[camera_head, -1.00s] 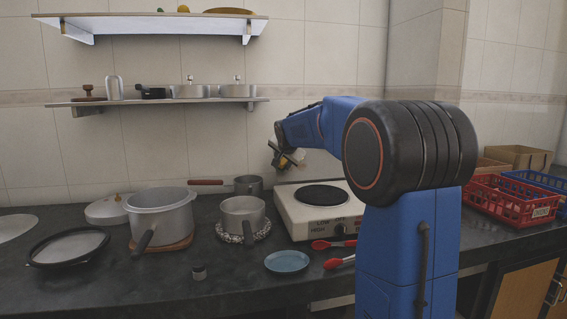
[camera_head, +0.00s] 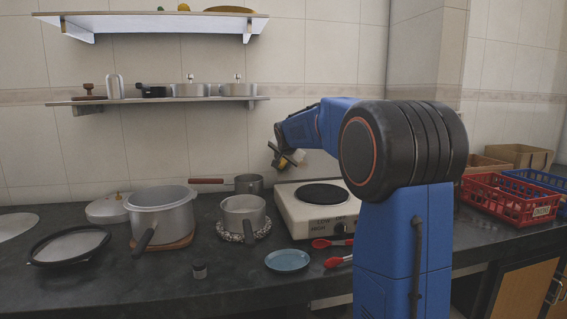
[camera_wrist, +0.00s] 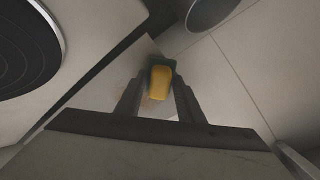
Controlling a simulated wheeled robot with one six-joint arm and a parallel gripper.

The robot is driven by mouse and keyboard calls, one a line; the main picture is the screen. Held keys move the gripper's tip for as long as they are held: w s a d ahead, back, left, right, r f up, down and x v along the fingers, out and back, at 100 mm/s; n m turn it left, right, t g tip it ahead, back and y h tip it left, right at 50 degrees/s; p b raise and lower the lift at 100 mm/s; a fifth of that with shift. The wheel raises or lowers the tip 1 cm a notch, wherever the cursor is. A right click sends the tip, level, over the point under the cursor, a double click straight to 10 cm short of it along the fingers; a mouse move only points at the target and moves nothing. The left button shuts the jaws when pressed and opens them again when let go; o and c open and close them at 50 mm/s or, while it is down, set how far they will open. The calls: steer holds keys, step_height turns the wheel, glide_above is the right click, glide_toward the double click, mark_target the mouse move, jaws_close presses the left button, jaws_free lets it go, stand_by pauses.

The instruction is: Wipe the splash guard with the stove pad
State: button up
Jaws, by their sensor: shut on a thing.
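My gripper (camera_head: 284,160) is shut on the stove pad, a small block with a yellow face and a dark green edge. The stove pad (camera_wrist: 160,82) sits between the two fingers in the wrist view. In the head view the gripper is above the back left of the stove, in front of the tiled wall. I cannot tell whether the pad touches the surface.
The white stove (camera_head: 318,212) with a black hotplate stands below my gripper. A saucepan (camera_head: 248,184) and a pot (camera_head: 243,213) stand to its left. A shelf (camera_head: 160,101) is higher up at left.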

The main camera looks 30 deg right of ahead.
mark_target(307, 157)
steer(key=shift+w+f, duration=0.15)
steer(key=shift+d, duration=0.1)
steer(key=shift+s+d, duration=0.3)
steer(key=shift+d, duration=0.6)
steer(key=shift+s+d, duration=0.3)
steer(key=shift+d, duration=0.55)
steer(key=shift+s+d, duration=0.3)
steer(key=shift+d, duration=0.85)
steer(key=shift+s+d, duration=0.35)
steer(key=shift+d, duration=0.85)
steer(key=shift+s+d, duration=0.3)
steer(key=shift+d, duration=0.85)
steer(key=shift+w+d+r, duration=0.1)
steer(key=shift+w+r, duration=0.5)
steer(key=shift+w+a+r, duration=0.1)
steer(key=shift+w+a, duration=0.2)
steer(key=shift+a, duration=0.85)
steer(key=shift+w+a+f, duration=0.1)
steer(key=shift+w+a, duration=0.15)
steer(key=shift+a, duration=0.95)
steer(key=shift+w+a+r, duration=0.1)
steer(key=shift+w+a, duration=0.2)
steer(key=shift+a, duration=0.85)
